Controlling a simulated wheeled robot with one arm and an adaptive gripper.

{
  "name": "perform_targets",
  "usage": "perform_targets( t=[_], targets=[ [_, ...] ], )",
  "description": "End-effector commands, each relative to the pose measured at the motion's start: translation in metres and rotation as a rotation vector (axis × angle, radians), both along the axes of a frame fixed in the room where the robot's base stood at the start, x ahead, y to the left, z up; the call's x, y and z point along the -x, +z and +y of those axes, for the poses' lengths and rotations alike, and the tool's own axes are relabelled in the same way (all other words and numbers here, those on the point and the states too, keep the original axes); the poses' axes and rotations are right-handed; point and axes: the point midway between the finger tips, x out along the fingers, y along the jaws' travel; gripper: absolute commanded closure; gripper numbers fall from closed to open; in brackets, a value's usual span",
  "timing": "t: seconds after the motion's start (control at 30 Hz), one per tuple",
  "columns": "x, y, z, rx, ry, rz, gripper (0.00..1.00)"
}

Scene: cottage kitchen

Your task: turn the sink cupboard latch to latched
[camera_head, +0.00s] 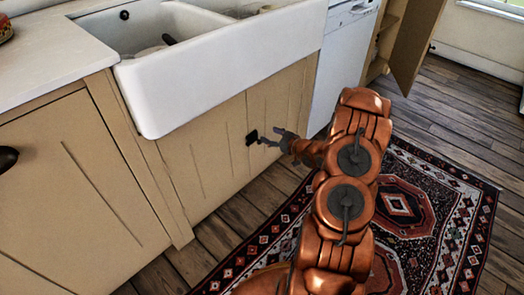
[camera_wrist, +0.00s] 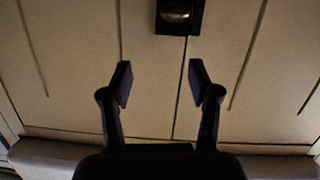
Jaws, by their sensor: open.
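The sink cupboard (camera_head: 200,158) has tan doors below the white sink. Its latch (camera_head: 251,138) is a small black piece near the seam between the doors. In the wrist view the latch (camera_wrist: 180,15) is a dark plate with a shiny rounded part, cut off by the top edge. I cannot tell which way it is turned. My gripper (camera_head: 271,138) is close to the latch at its right. In the wrist view my gripper (camera_wrist: 160,76) is open and empty, its fingers pointing at the doors below the latch, with a gap between them and it.
The white sink (camera_head: 225,72) juts out above the doors. A white dishwasher (camera_head: 340,62) stands to the right, and an open cupboard door (camera_head: 415,40) lies beyond it. A patterned rug (camera_head: 440,205) covers the wooden floor. A tan cabinet (camera_head: 75,180) is at the left.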

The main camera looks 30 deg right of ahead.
Motion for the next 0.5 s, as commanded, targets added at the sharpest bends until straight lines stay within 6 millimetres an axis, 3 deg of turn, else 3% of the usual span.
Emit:
perform_targets(
  t=[0.03, 0.17, 0.5],
  targets=[
    [0.007, -0.024, -0.001, -0.031, 0.003, -0.032, 0.39],
    [0.021, -0.045, 0.001, -0.091, 0.022, -0.119, 0.39],
    [0.036, -0.058, 0.003, -0.157, 0.039, -0.226, 0.39]
  ],
)
